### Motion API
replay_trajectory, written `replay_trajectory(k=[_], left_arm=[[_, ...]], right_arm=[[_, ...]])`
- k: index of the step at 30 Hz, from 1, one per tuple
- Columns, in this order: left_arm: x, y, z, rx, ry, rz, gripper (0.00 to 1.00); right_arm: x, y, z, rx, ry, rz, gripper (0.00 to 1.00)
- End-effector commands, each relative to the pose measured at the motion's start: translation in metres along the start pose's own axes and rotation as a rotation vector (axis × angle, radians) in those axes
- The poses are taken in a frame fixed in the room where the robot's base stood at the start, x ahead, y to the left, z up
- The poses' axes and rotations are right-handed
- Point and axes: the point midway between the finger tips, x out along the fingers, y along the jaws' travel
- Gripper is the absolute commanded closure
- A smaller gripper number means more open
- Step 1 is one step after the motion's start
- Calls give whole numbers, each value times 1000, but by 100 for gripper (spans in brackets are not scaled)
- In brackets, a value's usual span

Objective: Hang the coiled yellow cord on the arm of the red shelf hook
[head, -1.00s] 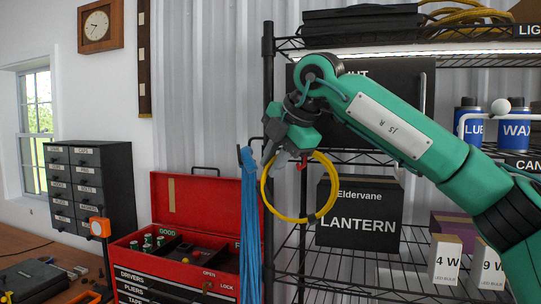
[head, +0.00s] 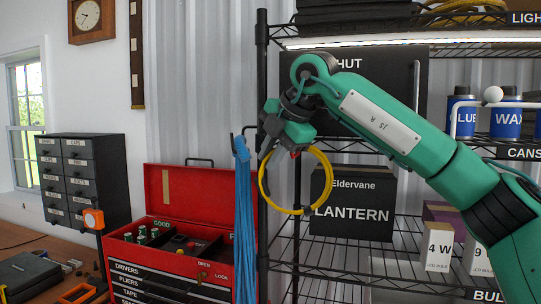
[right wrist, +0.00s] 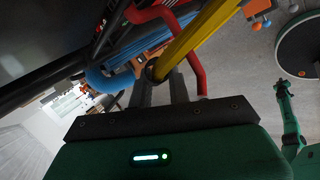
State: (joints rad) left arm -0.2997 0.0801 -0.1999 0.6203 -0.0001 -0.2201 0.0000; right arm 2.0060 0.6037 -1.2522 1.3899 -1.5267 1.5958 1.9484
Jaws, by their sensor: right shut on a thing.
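The coiled yellow cord (head: 326,170) hangs as an upright ring with dark ties in front of the wire shelf. My right gripper (head: 267,150) is shut on the upper left of the ring. In the right wrist view the yellow cord (right wrist: 200,33) runs between the fingers (right wrist: 160,90). The red shelf hook (head: 294,154) shows only as a small bit beside the gripper; in the right wrist view its bent red bar (right wrist: 190,55) lies close behind the cord. I cannot tell whether they touch. A small green limb, perhaps my left arm, shows there; its gripper is unclear.
Blue cords (head: 244,220) hang from a dark hook just left of the ring. A red toolbox (head: 165,258) stands open below left. A black lantern box (head: 380,190) sits on the shelf behind. The shelf's black post (head: 262,75) stands close to my gripper.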

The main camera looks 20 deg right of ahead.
Motion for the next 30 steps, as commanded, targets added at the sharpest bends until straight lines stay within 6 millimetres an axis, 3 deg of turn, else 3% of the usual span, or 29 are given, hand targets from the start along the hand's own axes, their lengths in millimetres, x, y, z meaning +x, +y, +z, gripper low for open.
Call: replay_trajectory(k=[8, 9, 13, 30], left_arm=[[0, 0, 0, 0, 0, 0, 100], [0, 0, 0, 0, 0, 0, 100], [0, 0, 0, 0, -1, 0, 100], [4, 1, 1, 0, -1, 1, 100]], right_arm=[[-1, 0, 0, -1, 0, 1, 100], [-1, 0, 0, -1, 0, 1, 80], [-1, 0, 0, -1, 0, 1, 56], [-2, -2, 0, 0, 0, -5, 56]])
